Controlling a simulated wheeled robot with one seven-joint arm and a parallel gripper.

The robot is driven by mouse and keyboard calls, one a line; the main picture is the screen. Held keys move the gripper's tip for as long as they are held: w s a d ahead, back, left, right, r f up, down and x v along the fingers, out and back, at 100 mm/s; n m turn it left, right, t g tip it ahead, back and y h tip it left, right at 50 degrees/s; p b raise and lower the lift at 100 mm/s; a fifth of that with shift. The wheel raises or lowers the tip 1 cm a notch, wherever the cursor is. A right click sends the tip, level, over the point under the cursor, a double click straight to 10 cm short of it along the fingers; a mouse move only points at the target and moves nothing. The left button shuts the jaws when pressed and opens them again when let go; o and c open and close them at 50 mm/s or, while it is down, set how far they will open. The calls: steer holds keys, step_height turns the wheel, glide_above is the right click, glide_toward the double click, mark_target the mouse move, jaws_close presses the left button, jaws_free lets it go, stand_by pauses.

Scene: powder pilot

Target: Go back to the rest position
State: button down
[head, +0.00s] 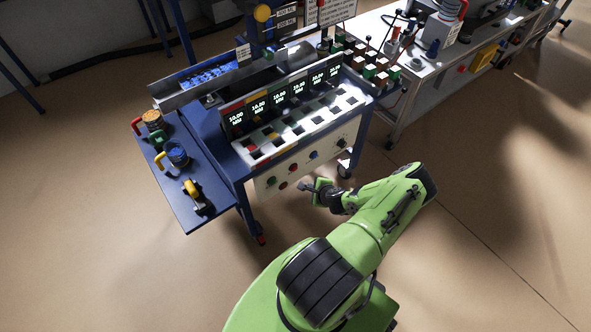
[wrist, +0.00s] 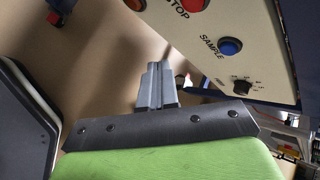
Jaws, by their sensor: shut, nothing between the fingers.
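My gripper (head: 309,186) is at the end of my green arm, in front of the blue cart's white control panel in the head view. In the wrist view its grey fingers (wrist: 158,84) are together with nothing between them. The panel (wrist: 262,45) shows close by, with a red STOP button, a blue SAMPLE button and a black knob. The gripper appears apart from the panel.
The blue cart (head: 205,185) carries a row of digital displays and a side shelf with several colored-handled containers. A white-topped bench (head: 405,85) with equipment stands at the back right. Open floor (head: 490,230) lies to the right and front.

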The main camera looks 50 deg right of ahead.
stand_by(0.4)
steer(key=w+a+r+n+g+y+p, duration=0.15)
steer(key=w+a+r+n, duration=0.35)
steer(key=r, duration=0.7)
steer(key=w+a+r+n+g+y+p, duration=0.15)
steer(key=a+r+n, duration=0.25)
steer(key=r+n, duration=0.55)
steer(key=w+a+r+n+y+p, duration=0.15)
steer(key=w+a+r+n, duration=0.3)
steer(key=r, duration=0.95)
steer(key=s+a+r+n+h+p, duration=0.1)
steer(key=s+a+r+n+p, duration=0.2)
steer(key=a+r, duration=0.5)
steer(key=s+a+r+n+h+p, duration=0.1)
steer(key=s+a+r+n, duration=0.25)
steer(key=a+r, duration=0.45)
steer(key=s+a+r+n, duration=0.1)
steer(key=s+a+r, duration=0.1)
steer(key=s+r, duration=0.2)
steer(key=s+a+r+n+y+p, duration=0.1)
steer(key=s+r, duration=0.3)
steer(key=s, duration=0.6)
steer(key=shift+a+r+n, duration=0.4)
steer(key=shift+a+n, duration=0.15)
steer(key=shift+a, duration=0.25)
